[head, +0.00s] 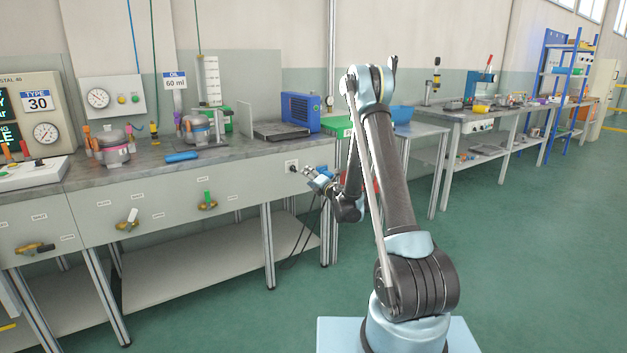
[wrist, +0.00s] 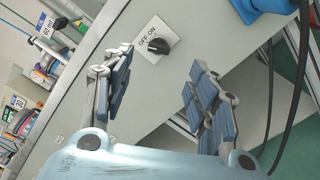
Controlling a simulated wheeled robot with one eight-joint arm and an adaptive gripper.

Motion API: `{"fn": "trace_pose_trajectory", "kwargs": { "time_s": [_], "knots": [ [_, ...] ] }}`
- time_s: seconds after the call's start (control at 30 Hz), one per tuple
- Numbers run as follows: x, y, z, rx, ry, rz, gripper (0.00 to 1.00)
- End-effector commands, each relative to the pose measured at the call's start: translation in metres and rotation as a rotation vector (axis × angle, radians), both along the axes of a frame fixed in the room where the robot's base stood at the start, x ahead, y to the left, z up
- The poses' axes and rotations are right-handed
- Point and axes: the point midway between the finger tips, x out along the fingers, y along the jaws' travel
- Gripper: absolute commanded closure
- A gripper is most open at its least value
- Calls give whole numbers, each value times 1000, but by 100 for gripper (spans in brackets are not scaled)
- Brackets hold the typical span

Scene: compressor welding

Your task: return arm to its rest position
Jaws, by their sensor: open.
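My gripper (head: 321,180) is at the end of my bent arm, in front of the workbench's front panel in the head view. In the wrist view its two padded fingers (wrist: 165,105) are spread apart with nothing between them. A black rotary switch (wrist: 158,46) on a white plate marked OFF and ON shows beyond the fingers, apart from them. The same switch plate (head: 292,167) shows in the head view at the right end of the panel, just left of my gripper.
The workbench (head: 235,149) carries two compressors, a blue box (head: 300,112) and gauges. Valve handles (head: 207,201) stick out of its front panel. Black cables hang below the switch. A second bench (head: 450,118) runs along the wall. The green floor (head: 540,270) at right is clear.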

Motion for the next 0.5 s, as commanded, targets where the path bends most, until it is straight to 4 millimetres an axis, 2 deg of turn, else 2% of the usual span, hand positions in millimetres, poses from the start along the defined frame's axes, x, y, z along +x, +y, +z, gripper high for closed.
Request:
{"fn": "trace_pose_trajectory", "kwargs": {
  "time_s": [0.17, 0.3, 0.5],
  "knots": [
    [3, -29, 42, 96, 32, -99, 47],
    [1, -61, 79, 202, 71, -202, 47],
    [-10, -109, 122, 349, 137, -348, 47]
  ]
}}
